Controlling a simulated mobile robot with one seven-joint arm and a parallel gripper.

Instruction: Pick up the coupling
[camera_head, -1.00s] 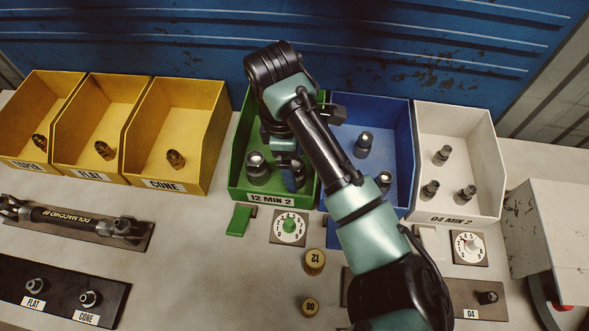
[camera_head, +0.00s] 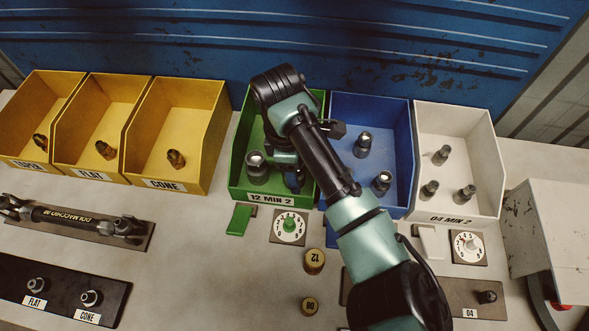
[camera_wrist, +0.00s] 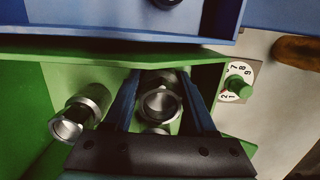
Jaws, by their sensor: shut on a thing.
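The green bin (camera_head: 236,166) labelled "12 MIN 2" holds metal couplings. One coupling (camera_head: 257,168) stands free at the bin's left side; it also shows at the left in the wrist view (camera_wrist: 80,112). My gripper (camera_wrist: 161,104) reaches down into the right part of the bin. Its two blue fingers are shut on another coupling (camera_wrist: 159,103), whose round open end faces the wrist camera. In the head view my wrist and fingers hide most of this held coupling. I cannot tell whether it touches the bin floor.
A blue bin (camera_head: 402,150) with couplings adjoins on the right, then a white bin (camera_head: 490,150). Yellow bins (camera_head: 205,150) stand to the left. A green-knobbed dial (camera_head: 289,228) lies in front of the green bin.

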